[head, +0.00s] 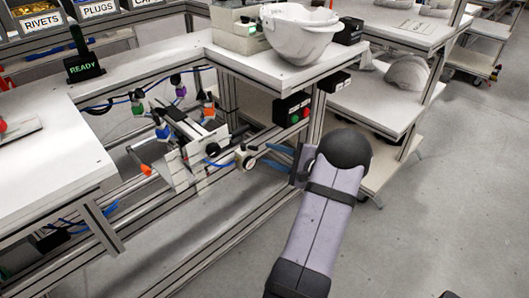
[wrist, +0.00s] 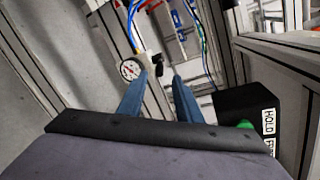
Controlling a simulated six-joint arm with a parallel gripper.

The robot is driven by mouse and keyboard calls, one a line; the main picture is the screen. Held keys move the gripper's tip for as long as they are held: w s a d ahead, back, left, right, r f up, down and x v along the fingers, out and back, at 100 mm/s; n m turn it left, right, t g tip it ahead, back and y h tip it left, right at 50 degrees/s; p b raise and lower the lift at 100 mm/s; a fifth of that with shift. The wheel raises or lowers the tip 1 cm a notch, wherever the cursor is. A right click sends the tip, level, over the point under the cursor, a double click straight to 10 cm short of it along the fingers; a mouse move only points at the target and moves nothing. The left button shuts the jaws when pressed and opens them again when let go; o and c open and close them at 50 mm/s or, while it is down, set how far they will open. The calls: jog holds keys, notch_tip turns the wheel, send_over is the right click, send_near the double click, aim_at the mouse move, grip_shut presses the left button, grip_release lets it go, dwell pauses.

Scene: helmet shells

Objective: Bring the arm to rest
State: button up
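My gripper (head: 266,156) is in the middle of the head view, below the edge of the white bench and beside the metal frame. Its two blue fingers point left, towards a round pressure gauge (head: 248,162). In the wrist view my gripper (wrist: 157,80) shows its blue fingers apart, with nothing held between them. The gauge (wrist: 130,69) shows just beyond the left finger; I cannot tell whether they touch. My arm reaches up from the lower right in the head view.
A black button box (head: 292,108) hangs close above my gripper; its HOLD label shows in the wrist view (wrist: 267,122). A white fixture (head: 192,145) with hoses stands left. A white helmet shell (head: 300,35) sits on the bench (head: 262,70). Floor (head: 450,190) at right is clear.

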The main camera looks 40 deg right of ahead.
jog(key=shift+s+r, duration=0.15)
jog(key=shift+s, duration=0.5)
